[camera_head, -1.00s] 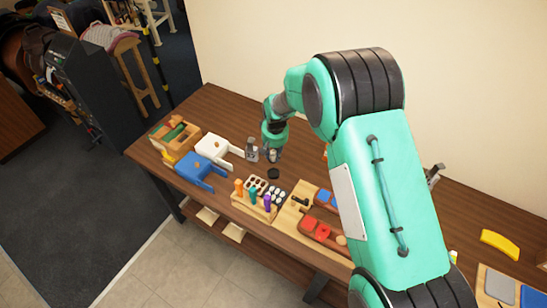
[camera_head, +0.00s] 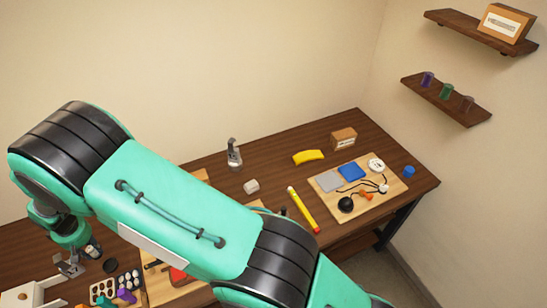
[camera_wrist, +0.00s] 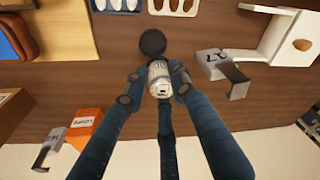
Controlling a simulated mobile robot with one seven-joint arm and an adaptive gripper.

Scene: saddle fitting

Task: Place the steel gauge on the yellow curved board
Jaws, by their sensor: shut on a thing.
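A small silver cylinder with dark markings, which looks like the steel gauge, is between my fingers (camera_wrist: 158,90) in the wrist view (camera_wrist: 158,72). My gripper (camera_head: 90,255) is shut on it, low over the left part of the bench in the head view. The gauge shows only as a small pale patch there. The yellow curved board (camera_head: 308,157) lies on the bench's right part, far from my gripper. Nothing is seen on it.
A black disc (camera_head: 110,266) and a steel bracket (camera_head: 70,265) are close to my gripper. A steel stand (camera_head: 234,153), white block (camera_head: 251,186), yellow-red stick (camera_head: 303,209), cardboard box (camera_head: 343,139) and wooden board (camera_head: 330,201) surround the yellow board. Some bare bench lies between.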

